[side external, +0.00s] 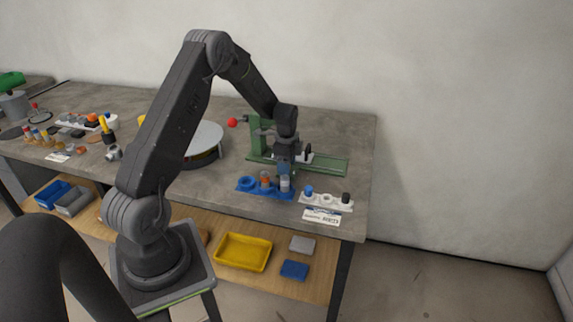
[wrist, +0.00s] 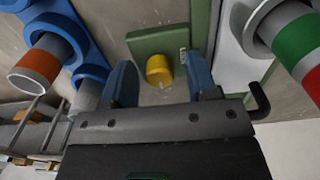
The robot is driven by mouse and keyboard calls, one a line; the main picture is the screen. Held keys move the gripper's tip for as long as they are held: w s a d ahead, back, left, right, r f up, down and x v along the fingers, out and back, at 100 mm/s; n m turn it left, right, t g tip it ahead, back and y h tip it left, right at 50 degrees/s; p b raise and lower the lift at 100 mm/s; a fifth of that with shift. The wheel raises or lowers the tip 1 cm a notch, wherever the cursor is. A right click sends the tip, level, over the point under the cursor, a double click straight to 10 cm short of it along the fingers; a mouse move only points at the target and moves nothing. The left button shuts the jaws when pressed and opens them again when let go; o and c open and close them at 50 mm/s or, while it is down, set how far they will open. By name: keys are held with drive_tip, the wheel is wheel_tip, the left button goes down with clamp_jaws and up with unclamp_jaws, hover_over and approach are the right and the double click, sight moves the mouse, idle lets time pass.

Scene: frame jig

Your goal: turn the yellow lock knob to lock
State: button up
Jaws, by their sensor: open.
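The yellow lock knob (wrist: 159,70) is a short round cylinder on a green plate (wrist: 143,43), which is part of the green frame jig (side external: 330,167). In the wrist view the knob appears in the gap between the two blue fingers of my gripper (wrist: 161,80), apart from both. My gripper is open and empty. I cannot tell whether the fingertips reach down beside the knob or are still above it. In the side view my gripper (side external: 284,172) points down at the front of the jig, and the knob is hidden there.
A blue holder (side external: 260,191) with banded cylinders stands close in front of the jig. A white holder (side external: 326,203) is to its right. A red ball handle (side external: 232,122) sticks out at the jig's back left. A round turntable (side external: 207,138) is further left.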

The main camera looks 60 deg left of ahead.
drive_tip(key=shift+f, duration=0.1)
drive_tip(key=c, duration=0.9)
drive_tip(key=shift+n, duration=0.4)
drive_tip(key=n, duration=0.8)
drive_tip(key=shift+n, duration=0.3)
drive_tip(key=n, duration=0.4)
drive_tip(key=shift+n, duration=2.2)
